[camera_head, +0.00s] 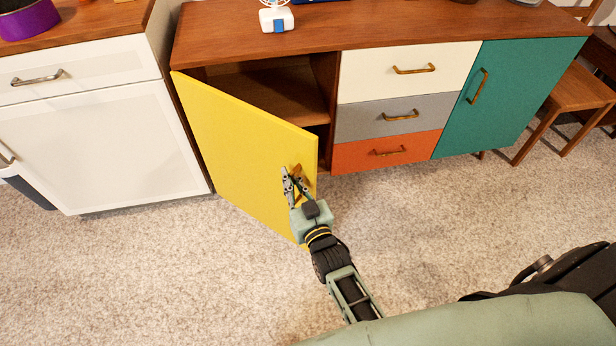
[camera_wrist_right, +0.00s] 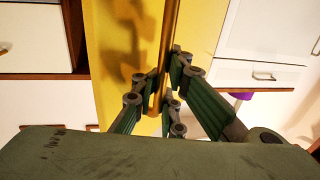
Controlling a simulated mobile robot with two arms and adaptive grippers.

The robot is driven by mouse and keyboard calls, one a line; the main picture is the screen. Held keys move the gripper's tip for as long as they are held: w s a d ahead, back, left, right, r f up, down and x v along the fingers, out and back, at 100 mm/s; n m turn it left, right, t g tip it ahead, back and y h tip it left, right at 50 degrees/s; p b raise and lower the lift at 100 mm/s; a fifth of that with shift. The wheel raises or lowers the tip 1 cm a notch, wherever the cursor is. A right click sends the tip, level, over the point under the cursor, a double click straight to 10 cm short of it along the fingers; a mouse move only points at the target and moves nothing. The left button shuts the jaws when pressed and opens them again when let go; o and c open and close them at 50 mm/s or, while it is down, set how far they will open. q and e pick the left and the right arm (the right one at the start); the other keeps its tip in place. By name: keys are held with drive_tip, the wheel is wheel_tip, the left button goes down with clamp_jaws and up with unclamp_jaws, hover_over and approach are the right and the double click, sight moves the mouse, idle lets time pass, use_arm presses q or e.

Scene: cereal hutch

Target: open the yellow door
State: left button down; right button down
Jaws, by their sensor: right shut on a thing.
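The yellow door (camera_head: 245,145) of the wooden hutch (camera_head: 270,62) stands partly open, hinged at its left and swung out toward me. Behind it an open compartment with a wooden shelf (camera_head: 283,95) shows. My right gripper (camera_head: 294,175) is at the door's free edge side, shut on its brass handle (camera_wrist_right: 171,45), which is mostly covered in the head view. In the right wrist view the handle bar runs between the fingers (camera_wrist_right: 165,90), with the yellow door (camera_wrist_right: 125,60) behind it. My left gripper is not in view.
White (camera_head: 405,70), grey (camera_head: 385,119) and orange (camera_head: 385,152) drawers and a green door (camera_head: 500,90) are right of the compartment. A white cabinet (camera_head: 100,135) stands close on the left. Carpet (camera_head: 150,280) in front is clear. A small white fan (camera_head: 277,18) stands on top.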

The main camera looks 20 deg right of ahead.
drive_tip(key=shift+s+f, duration=0.25)
drive_tip(key=shift+f, duration=0.05)
drive_tip(key=shift+d, duration=0.1)
drive_tip(key=c, duration=2.2)
unclamp_jaws()
drive_tip(key=shift+o, duration=0.4)
drive_tip(key=shift+s+d+r, duration=0.1)
drive_tip(key=shift+s+r, duration=0.05)
drive_tip(key=shift+s, duration=0.05)
drive_tip(key=shift+w, duration=0.1)
drive_tip(key=shift+a, duration=0.2)
drive_tip(key=s, duration=1.2)
drive_tip(key=shift+d, duration=0.35)
